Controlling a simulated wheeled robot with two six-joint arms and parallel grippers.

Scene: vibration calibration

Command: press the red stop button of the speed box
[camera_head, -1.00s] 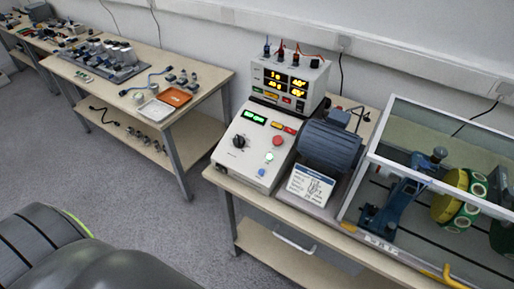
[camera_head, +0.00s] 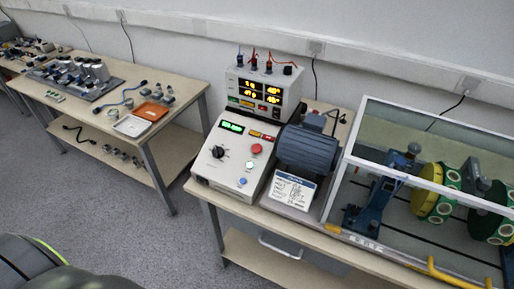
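The speed box (camera_head: 207,173) is a white sloped box at the front left of the near bench. A round red button (camera_head: 255,149) sits at the right of its sloped face. A black knob (camera_head: 217,152) is on the left of the face, and a green lit display (camera_head: 231,127) is near the top. A pale button (camera_head: 247,166) and a light-blue one (camera_head: 243,181) lie below the red one. Neither of my grippers is in view, and nothing covers the red button.
A display unit (camera_head: 264,91) with yellow digits stands behind the box. A dark motor (camera_head: 306,150) and a sign card (camera_head: 292,190) are to its right. A clear-walled case (camera_head: 352,150) with discs stands further right. Another bench (camera_head: 190,105) is at left. Grey floor (camera_head: 110,215) is open in front.

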